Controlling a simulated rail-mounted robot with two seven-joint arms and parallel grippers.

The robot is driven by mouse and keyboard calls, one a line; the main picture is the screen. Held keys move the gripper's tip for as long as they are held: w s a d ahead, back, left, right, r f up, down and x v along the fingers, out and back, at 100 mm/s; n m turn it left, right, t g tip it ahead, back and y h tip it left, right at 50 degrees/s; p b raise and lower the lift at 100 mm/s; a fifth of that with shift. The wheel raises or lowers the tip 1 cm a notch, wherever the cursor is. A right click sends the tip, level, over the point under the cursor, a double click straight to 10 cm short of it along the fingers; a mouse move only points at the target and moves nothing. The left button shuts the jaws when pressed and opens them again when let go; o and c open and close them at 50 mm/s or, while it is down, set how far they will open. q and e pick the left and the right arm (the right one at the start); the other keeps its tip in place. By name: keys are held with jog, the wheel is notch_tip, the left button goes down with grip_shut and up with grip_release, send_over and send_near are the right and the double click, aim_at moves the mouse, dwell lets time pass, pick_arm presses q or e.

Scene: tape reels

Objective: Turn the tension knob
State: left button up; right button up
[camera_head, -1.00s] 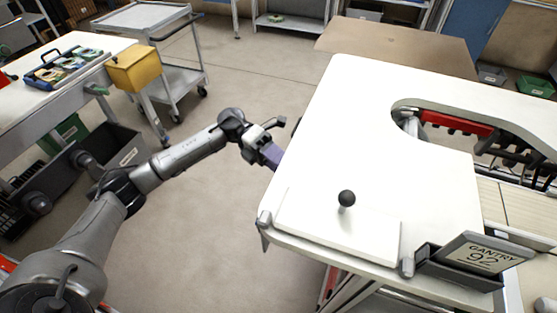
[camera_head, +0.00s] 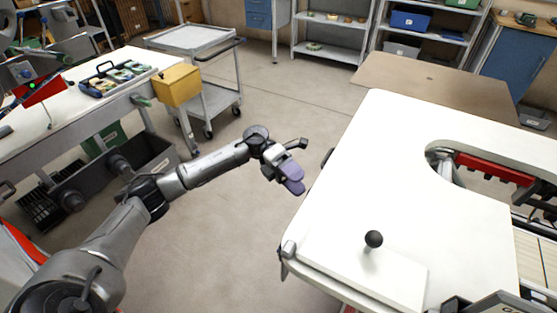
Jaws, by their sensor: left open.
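A black ball knob (camera_head: 373,239) stands on a short stem on a white plate at the near end of the white machine table (camera_head: 420,180). A dark rounded part (camera_head: 327,158) shows at the left edge of that table, mostly hidden by the edge. I cannot tell which of the two is the tension knob. My left gripper (camera_head: 291,184), with purple fingers, is open in the air left of the table edge, close to the dark part and apart from it. Nothing shows between its fingers. My right gripper is not in view.
A recess (camera_head: 440,165) with red parts opens in the table's right side. A grey cart (camera_head: 205,100), a yellow bin (camera_head: 177,86) and a workbench (camera_head: 110,97) with a tool tray stand at the left. Open floor lies between the workbench and the machine table.

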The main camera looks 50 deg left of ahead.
pick_arm(q)
jog(key=a+r+p, duration=0.1)
jog(key=a, duration=0.9)
jog(key=shift+w, duration=0.1)
jog(key=shift+p, duration=0.3)
